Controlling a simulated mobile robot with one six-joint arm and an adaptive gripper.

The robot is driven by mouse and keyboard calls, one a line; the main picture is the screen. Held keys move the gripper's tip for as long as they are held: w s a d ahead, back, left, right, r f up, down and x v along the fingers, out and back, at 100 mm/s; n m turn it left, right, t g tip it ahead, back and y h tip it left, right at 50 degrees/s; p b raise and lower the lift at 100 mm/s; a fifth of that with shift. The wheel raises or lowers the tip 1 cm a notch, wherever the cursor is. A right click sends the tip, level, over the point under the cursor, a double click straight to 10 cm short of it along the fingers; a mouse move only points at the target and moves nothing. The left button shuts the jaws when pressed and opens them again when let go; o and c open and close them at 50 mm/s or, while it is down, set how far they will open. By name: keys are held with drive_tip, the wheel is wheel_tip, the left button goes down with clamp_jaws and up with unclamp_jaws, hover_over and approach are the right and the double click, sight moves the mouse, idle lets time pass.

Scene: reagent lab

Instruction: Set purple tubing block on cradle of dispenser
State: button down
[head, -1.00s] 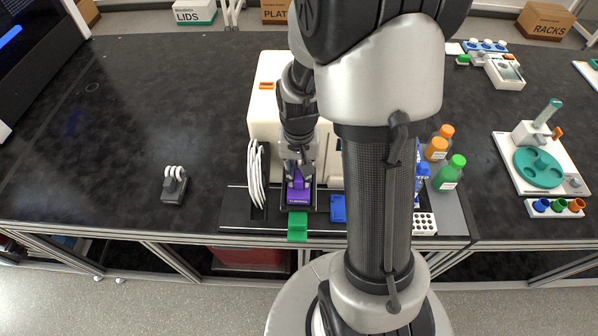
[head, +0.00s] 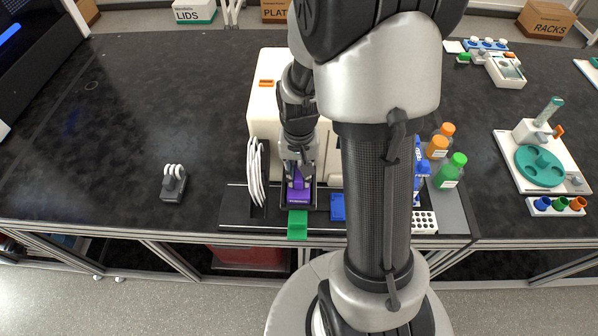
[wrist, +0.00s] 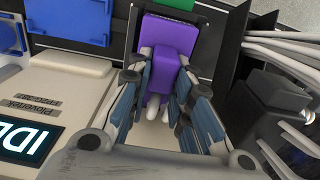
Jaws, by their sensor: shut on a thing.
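The purple tubing block (head: 298,196) is at the front of the cream dispenser (head: 265,98), between dark upright walls that look like the cradle (head: 313,196). My gripper (head: 298,178) points down over it. In the wrist view my gripper (wrist: 172,100) has its blue-grey fingers shut on the narrow part of the purple block (wrist: 166,45). The wide end of the block lies toward the green tab (wrist: 180,4). Whether the block rests fully on the cradle's floor is hidden by the fingers and block.
White tubing loops (head: 255,172) stand close to the left of the cradle. A blue block (head: 338,207) sits to its right, and the green tab (head: 297,224) juts out in front.

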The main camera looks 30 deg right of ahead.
drive_tip(key=c, duration=1.4)
unclamp_jaws()
drive_tip(key=shift+o, duration=0.2)
drive_tip(key=shift+r, duration=0.1)
drive_tip(key=shift+r+p, duration=2.9)
drive_tip(key=shift+r, duration=0.5)
